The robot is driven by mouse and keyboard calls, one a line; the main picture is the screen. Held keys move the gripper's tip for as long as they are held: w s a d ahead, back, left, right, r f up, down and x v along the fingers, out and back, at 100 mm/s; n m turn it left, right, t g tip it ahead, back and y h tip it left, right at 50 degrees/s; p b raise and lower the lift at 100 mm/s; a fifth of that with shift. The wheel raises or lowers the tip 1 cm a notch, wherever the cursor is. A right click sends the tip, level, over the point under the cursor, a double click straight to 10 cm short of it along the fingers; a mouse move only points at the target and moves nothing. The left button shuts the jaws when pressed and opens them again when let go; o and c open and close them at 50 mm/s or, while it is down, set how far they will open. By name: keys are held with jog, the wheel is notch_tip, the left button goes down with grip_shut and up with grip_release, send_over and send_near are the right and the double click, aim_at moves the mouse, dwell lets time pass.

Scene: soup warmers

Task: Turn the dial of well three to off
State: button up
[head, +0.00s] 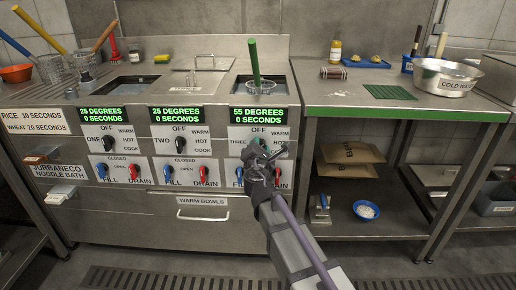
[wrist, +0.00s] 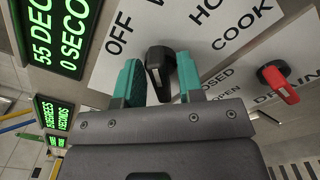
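Well three's panel is on the right of the counter front in the head view, with its green display (head: 264,114) reading 55 degrees, 0 seconds. My gripper (head: 268,158) is in front of that panel and hides its dial there. In the wrist view the black dial (wrist: 160,68) stands between the two teal fingertips of my gripper (wrist: 157,80). The fingers are spread on either side of the dial, with a gap visible at the left finger. The labels OFF, HOT and COOK show around the dial. I cannot tell which label it points to.
A red drain knob (wrist: 278,80) is right of the dial in the wrist view. Blue fill and red drain knobs line the panel below. A green-handled strainer (head: 255,72) stands in well three. A side table (head: 340,100) is on the right.

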jog(key=c, duration=0.3)
jog(key=n, duration=0.6)
jog(key=shift+a+n, duration=0.1)
jog(key=shift+n, duration=1.4)
jog(key=o, duration=0.5)
